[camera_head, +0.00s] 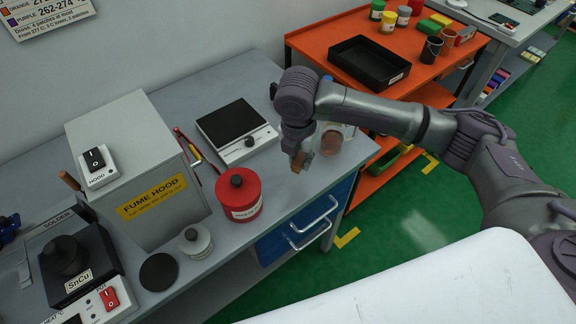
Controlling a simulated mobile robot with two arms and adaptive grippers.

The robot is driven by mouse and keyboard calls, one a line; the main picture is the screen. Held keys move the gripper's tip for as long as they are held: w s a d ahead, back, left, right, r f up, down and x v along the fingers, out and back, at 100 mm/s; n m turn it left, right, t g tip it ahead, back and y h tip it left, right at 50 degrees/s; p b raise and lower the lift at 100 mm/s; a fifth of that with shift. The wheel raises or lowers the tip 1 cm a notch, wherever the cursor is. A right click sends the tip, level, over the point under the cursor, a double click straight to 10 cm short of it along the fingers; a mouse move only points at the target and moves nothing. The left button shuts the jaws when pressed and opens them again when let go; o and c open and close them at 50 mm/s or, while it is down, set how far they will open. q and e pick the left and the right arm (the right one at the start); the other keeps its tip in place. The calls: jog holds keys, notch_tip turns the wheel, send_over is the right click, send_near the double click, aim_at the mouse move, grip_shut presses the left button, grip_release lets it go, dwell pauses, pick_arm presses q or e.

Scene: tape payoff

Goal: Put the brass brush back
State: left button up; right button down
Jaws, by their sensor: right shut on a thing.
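My right gripper (301,155) reaches in from the right and hangs above the right end of the grey bench (268,78). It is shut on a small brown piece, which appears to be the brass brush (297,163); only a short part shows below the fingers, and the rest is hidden. A round copper-coloured container (331,141) stands just right of the gripper, near the bench's right edge. My left gripper is not in view.
A hotplate (240,130), a red can (238,194), a fume hood (140,160), a grey-white jar (194,241) and a solder pot (75,262) stand on the bench. An orange cart (315,42) with a black tray (369,63) stands behind my right arm.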

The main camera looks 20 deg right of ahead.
aim_at(288, 174)
jog(key=shift+w+a+f, duration=1)
jog(key=shift+w+a, duration=0.15)
jog(key=shift+w, duration=0.05)
jog(key=shift+f+p, duration=0.5)
jog(key=shift+f, duration=1.55)
jog(key=c, duration=0.9)
grip_release()
jog(key=shift+f, duration=0.15)
jog(key=shift+c, duration=0.2)
notch_tip(288, 174, up, 12)
jog(key=a+b, duration=0.1)
jog(key=shift+s, duration=0.45)
jog(key=shift+a, duration=0.1)
